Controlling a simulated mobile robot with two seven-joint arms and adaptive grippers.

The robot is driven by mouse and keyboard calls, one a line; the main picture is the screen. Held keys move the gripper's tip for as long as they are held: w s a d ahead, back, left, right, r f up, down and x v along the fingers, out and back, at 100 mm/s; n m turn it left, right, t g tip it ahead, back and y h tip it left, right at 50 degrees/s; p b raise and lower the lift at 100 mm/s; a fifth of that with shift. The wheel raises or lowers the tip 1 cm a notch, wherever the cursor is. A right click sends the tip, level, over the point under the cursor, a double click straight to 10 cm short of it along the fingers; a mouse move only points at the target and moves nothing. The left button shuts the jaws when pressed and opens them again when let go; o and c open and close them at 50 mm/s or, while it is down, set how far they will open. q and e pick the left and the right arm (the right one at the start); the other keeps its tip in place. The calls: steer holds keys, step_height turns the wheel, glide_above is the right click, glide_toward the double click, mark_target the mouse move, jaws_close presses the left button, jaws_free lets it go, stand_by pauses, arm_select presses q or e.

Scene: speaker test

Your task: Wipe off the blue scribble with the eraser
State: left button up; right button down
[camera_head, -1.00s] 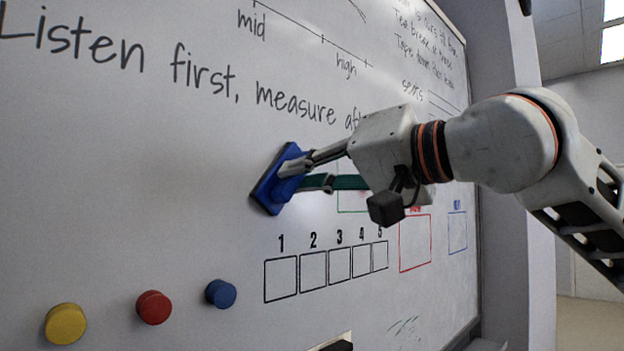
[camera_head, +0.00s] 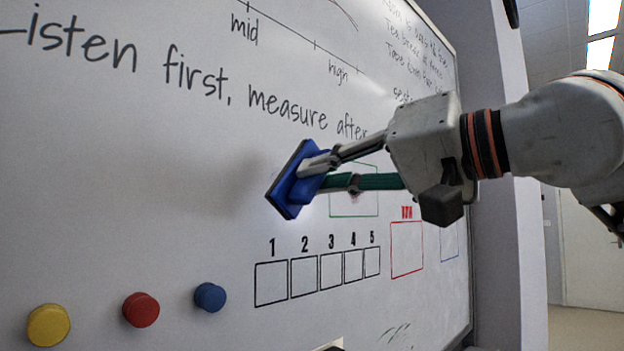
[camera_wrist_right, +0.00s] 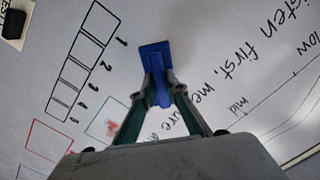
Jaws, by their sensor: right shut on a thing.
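A blue eraser (camera_head: 290,185) with a dark pad faces the whiteboard (camera_head: 150,190), tilted. My right gripper (camera_head: 322,172) is shut on the eraser's handle. A soft shadow lies on the board left of the eraser, and the eraser looks slightly off the surface. In the right wrist view the eraser (camera_wrist_right: 155,55) sits between the fingertips (camera_wrist_right: 160,92) of the right gripper. I see no blue scribble in these frames; the board left of the eraser looks bare. Any part behind the eraser is hidden. My left gripper is not in view.
Yellow (camera_head: 49,325), red (camera_head: 141,309) and blue (camera_head: 210,297) round magnets sit at the lower left. Numbered boxes (camera_head: 318,272), a green frame (camera_head: 354,190) with a reddish mark and a red frame (camera_head: 407,250) are drawn nearby. Black handwriting (camera_head: 190,80) runs above.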

mark_target(295, 168)
steer(key=shift+s+d, duration=0.15)
steer(key=shift+v, duration=1.45)
steer(key=shift+f, duration=0.1)
steer(key=shift+w+a+r+p, duration=0.25)
steer(key=shift+w+a+p, duration=0.05)
steer(key=shift+w+a, duration=0.45)
steer(key=shift+w+a+r+p, duration=0.25)
steer(key=shift+w+a+p, duration=0.1)
steer(key=shift+w+a, duration=0.35)
steer(key=shift+w+a+r+p, duration=0.3)
steer(key=shift+w+a, duration=0.3)
steer(key=shift+a, duration=0.2)
steer(key=shift+w+a, duration=0.3)
steer(key=shift+x, duration=1)
steer(key=shift+d, duration=0.1)
